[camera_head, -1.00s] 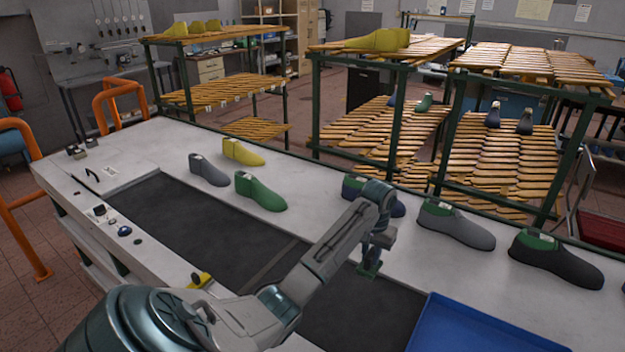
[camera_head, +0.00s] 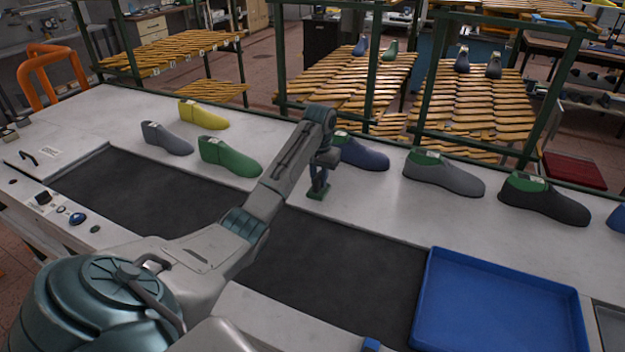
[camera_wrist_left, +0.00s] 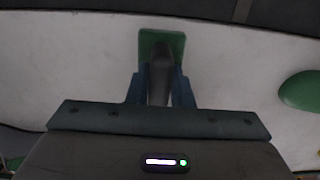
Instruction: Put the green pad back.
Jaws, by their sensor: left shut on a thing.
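My right gripper is not in view.
Yellow (camera_head: 204,115), grey (camera_head: 167,139) and green (camera_head: 230,157) lasts stand to the left. Grey (camera_head: 445,178) and black (camera_head: 545,203) lasts with green tops stand to the right. A blue tray (camera_head: 500,310) is at front right. The dark strip (camera_head: 340,265) is clear.

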